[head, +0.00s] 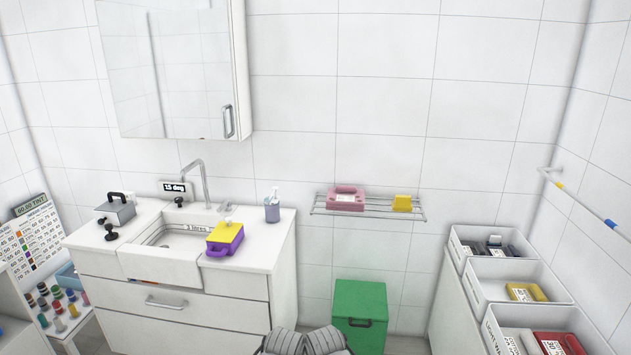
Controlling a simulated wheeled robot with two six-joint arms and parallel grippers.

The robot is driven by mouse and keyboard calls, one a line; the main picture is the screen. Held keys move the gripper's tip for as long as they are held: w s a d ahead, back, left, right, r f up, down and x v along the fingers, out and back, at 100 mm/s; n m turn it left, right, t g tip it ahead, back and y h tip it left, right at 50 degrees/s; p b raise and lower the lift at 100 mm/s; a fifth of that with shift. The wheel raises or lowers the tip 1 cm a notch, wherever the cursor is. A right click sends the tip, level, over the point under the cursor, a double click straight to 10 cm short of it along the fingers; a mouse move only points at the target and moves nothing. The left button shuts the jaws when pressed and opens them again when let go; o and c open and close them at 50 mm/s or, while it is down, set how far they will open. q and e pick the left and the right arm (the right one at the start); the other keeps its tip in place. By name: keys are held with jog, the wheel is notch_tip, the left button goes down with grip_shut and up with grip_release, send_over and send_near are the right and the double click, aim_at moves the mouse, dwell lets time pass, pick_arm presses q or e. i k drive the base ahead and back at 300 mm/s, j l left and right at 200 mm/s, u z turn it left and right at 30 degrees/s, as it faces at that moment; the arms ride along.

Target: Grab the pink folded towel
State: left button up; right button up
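The pink folded towel (346,193) lies on a wire wall rack (368,212) at the right of the sink cabinet. It has a pale label on its front. Neither of my grippers can be made out in the head view, so nothing shows touching the towel.
A white sink cabinet (190,312) stands at the left, under a mirror cabinet (178,68). A green bin (359,305) stands below the rack. White open bins (517,268) line the right. Grey striped shapes (306,342) rise at the bottom edge.

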aim_at(340, 199)
jog(key=i+j+z, duration=0.1)
jog(key=i+z, duration=0.15)
jog(key=i, duration=0.25)
jog(key=i+j+z, duration=0.3)
jog(key=i, duration=0.2)
jog(key=i+j+z, duration=0.25)
jog(key=i, duration=0.25)
